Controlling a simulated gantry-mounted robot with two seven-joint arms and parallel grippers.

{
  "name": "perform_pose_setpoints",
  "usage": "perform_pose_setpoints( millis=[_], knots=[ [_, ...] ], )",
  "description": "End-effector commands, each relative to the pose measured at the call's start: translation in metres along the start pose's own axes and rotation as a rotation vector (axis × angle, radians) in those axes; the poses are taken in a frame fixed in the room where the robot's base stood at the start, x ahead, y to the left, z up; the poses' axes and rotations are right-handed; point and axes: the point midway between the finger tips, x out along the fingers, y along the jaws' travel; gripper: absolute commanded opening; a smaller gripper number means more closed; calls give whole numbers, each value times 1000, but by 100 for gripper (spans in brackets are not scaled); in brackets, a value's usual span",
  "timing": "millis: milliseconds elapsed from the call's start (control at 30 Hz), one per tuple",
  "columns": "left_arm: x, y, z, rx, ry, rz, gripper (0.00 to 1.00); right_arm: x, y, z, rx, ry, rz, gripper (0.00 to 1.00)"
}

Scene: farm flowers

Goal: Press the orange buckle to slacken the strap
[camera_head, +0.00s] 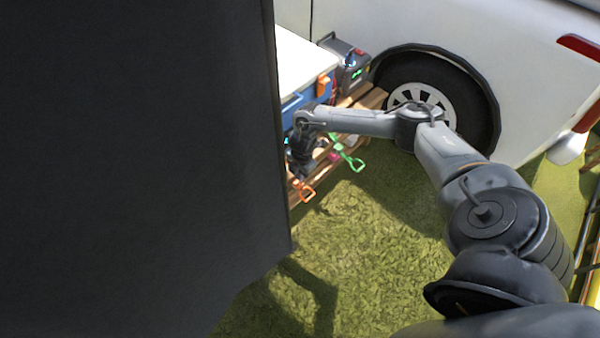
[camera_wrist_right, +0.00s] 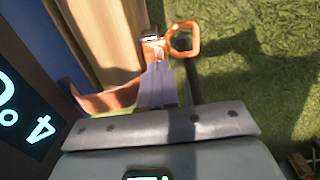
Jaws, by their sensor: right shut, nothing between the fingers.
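The orange buckle (camera_wrist_right: 153,49) is at the top middle of the right wrist view, with an orange pull ring (camera_wrist_right: 184,40) beside it and an orange strap (camera_wrist_right: 112,101) at the left. My right gripper (camera_wrist_right: 157,68) is shut and empty, its fingertips right at the buckle's near side; I cannot tell whether they touch it. In the head view my right gripper (camera_head: 302,166) hangs at the pallet's edge, just above an orange ring (camera_head: 303,193). The buckle body is hard to make out there. My left gripper is not in view.
A wooden pallet (camera_head: 371,99) carries a blue cooler (camera_head: 296,104) with a white lid and a power box (camera_head: 349,68). A green strap ring (camera_head: 355,164) hangs right of the gripper. A white van (camera_head: 520,60) stands behind. A large dark panel (camera_head: 130,160) hides the left. Grass is open in front.

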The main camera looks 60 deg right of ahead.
Motion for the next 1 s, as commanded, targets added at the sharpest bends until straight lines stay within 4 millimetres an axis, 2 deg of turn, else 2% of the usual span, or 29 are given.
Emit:
perform_pose_setpoints(
  millis=[33, 200, 400, 600, 1000],
  knots=[
    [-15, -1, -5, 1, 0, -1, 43, -15, 0, 0, 1, 0, -1, 0],
    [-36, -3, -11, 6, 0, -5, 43, -54, 3, 1, 0, -1, 2, 0],
    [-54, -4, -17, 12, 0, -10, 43, -88, 4, 0, 1, 0, 1, 0],
    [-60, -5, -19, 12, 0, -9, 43, -103, 5, 0, 1, -1, 0, 0],
    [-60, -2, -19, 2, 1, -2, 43, -103, 5, 0, 1, 0, 0, 0]
  ],
)
